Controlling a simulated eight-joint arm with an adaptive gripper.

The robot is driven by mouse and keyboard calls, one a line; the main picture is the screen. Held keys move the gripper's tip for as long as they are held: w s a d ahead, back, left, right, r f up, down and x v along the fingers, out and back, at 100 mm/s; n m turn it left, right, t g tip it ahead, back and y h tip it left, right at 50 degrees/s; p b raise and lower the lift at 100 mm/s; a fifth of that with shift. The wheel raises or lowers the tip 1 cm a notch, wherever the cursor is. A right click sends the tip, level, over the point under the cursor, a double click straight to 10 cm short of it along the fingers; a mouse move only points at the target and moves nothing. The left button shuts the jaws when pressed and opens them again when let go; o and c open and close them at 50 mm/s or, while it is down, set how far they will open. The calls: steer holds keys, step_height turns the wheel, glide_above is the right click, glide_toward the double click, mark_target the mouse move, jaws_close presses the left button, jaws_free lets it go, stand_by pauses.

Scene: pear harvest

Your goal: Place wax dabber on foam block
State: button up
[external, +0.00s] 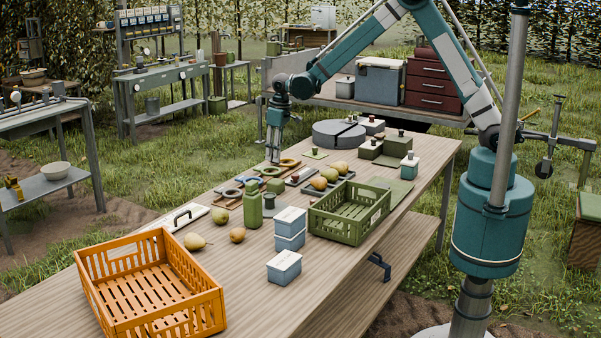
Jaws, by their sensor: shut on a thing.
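My gripper (272,158) points down at the far left edge of the wooden table, above and beside some flat ring-shaped tools. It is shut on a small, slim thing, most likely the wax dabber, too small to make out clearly.
An orange crate (147,324) stands at the front left, and a green crate (322,222) stands mid-table. Stacked blue-grey boxes (290,240), a green bottle (252,205) and loose pears (194,241) lie between. A grey round thing (338,135) sits at the back. Bare wood shows along the right edge.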

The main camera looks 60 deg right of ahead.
steer(key=shift+f, duration=1.65)
steer(key=shift+f, duration=1.9)
steer(key=shift+f+b, duration=0.2)
steer(key=shift+b, duration=0.1)
steer(key=o, duration=0.9)
steer(key=shift+r, duration=0.1)
steer(key=shift+r, duration=0.1)
steer(key=r, duration=0.4)
steer(key=s+r, duration=0.1)
steer(key=r, duration=0.3)
steer(key=r+p, duration=0.1)
steer(key=r, duration=0.3)
steer(key=shift+s+d, duration=0.15)
steer(key=shift+s, duration=0.05)
